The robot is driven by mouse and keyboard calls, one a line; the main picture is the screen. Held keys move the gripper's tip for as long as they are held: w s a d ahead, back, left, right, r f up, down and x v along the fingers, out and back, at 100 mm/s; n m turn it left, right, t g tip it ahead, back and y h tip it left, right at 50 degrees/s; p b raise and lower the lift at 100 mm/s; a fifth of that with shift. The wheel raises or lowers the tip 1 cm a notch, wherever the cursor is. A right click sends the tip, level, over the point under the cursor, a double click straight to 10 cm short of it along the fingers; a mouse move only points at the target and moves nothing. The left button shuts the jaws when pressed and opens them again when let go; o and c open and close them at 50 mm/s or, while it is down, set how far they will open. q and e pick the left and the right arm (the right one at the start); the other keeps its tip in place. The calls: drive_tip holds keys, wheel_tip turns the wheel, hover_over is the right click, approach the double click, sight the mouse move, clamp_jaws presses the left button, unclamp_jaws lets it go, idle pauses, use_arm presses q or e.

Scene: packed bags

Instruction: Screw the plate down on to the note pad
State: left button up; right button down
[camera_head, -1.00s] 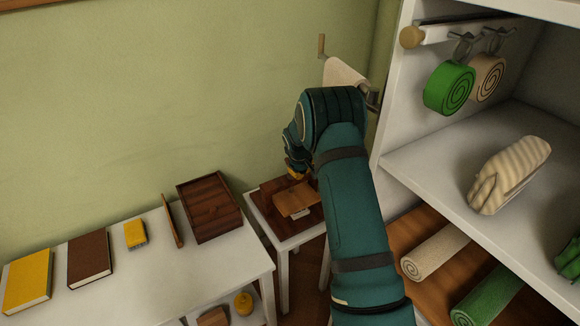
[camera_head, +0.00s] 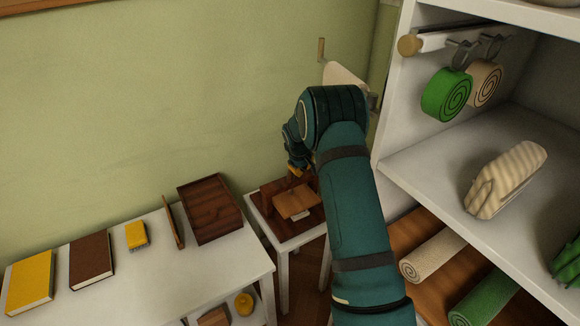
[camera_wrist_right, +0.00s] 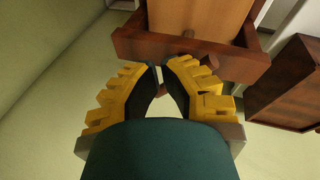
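A dark wooden press (camera_head: 290,232) stands on a small white table. Its orange-brown plate (camera_head: 296,203) lies in it, with a sliver of the white note pad (camera_head: 301,215) showing at the front. In the wrist view the plate (camera_wrist_right: 205,14) and the press's dark wooden frame (camera_wrist_right: 200,46) are just beyond my right fingertips. My right gripper (camera_head: 297,171) is above the rear of the press. In the wrist view its yellow fingers (camera_wrist_right: 161,76) are partly open, with a narrow gap and nothing clearly between them. The screw is mostly hidden. My left gripper is out of view.
A white table (camera_head: 160,275) at the left carries a yellow book, a brown book, a yellow block and a dark wooden tray (camera_head: 210,208). A white shelf unit (camera_head: 425,165) with rolled mats stands close at the right. A pale roll (camera_head: 343,76) is on the wall behind my arm.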

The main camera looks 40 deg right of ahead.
wheel_tip(320, 180, up, 5)
drive_tip(key=shift+f+p, duration=0.1)
drive_tip(key=shift+p, duration=1.15)
